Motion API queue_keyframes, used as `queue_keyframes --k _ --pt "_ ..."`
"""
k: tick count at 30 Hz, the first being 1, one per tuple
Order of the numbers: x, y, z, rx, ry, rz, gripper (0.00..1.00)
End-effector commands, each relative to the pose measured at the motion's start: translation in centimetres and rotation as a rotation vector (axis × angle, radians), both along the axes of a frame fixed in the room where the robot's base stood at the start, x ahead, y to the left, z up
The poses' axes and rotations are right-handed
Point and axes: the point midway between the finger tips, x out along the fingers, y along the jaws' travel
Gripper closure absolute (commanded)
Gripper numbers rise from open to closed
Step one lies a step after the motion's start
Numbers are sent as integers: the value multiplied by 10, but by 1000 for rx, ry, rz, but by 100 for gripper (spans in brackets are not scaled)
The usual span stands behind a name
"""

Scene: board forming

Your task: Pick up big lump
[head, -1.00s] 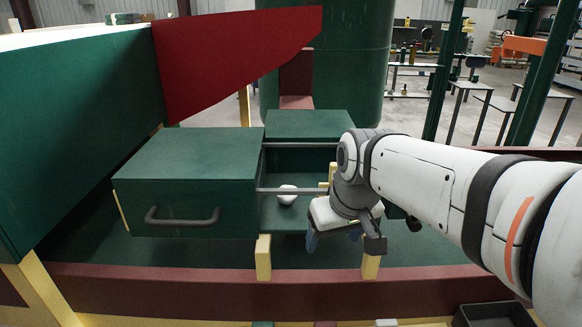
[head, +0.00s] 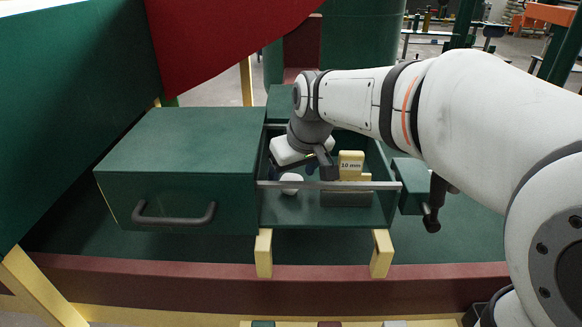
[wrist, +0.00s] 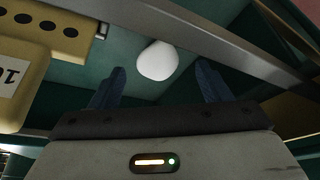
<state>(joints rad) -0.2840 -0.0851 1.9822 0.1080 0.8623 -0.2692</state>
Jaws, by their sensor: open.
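The white lump (head: 291,184) lies on the floor of the green open-topped bin, near its left front corner behind the front rail. In the wrist view the lump (wrist: 157,61) is a smooth white rounded piece beyond the fingertips, roughly between them. My gripper (wrist: 162,85) is open and empty, its two blue fingers apart on either side of the lump's line. In the head view my gripper (head: 310,168) is over the bin, just behind and right of the lump, its fingers partly hidden. No second lump shows for comparing size.
A yellow block marked 10 mm (head: 351,165) stands in the bin right of my gripper; it also shows in the wrist view (wrist: 30,62). A metal rail (head: 330,185) crosses the bin's front. A green box with a handle (head: 180,170) adjoins the bin's left.

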Motion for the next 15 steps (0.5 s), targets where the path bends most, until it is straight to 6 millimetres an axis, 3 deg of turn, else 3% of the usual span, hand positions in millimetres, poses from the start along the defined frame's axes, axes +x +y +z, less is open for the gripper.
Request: queue_keyframes --k 6,15 --pt "11 4 -25 -1 3 -3 29" --pt "13 4 -27 0 0 -4 32"
